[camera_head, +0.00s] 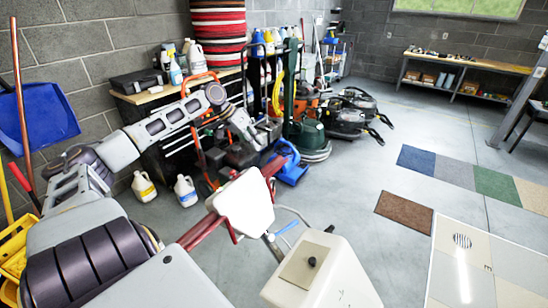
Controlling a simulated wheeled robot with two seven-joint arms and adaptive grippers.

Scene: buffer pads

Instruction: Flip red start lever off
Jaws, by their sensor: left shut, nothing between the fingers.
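The buffer's white control head (245,203) is in the lower middle of the head view, tilted towards me. A red bar, which looks like the red start lever (199,232), sticks out at its left. Another red part (272,166) sticks out at its upper right. I cannot tell the lever's on or off position. My left arm reaches in from the left and bends over at the top. Its gripper (256,136) is shut and empty, above and beyond the control head, apart from the red bars. My right gripper is not in view.
A white tank (325,272) with a black knob stands right of the control head. Floor machines (355,115), jugs (186,190) and a black tool cabinet (165,150) stand behind. Coloured carpet samples (455,170) lie at right. The grey floor between is clear.

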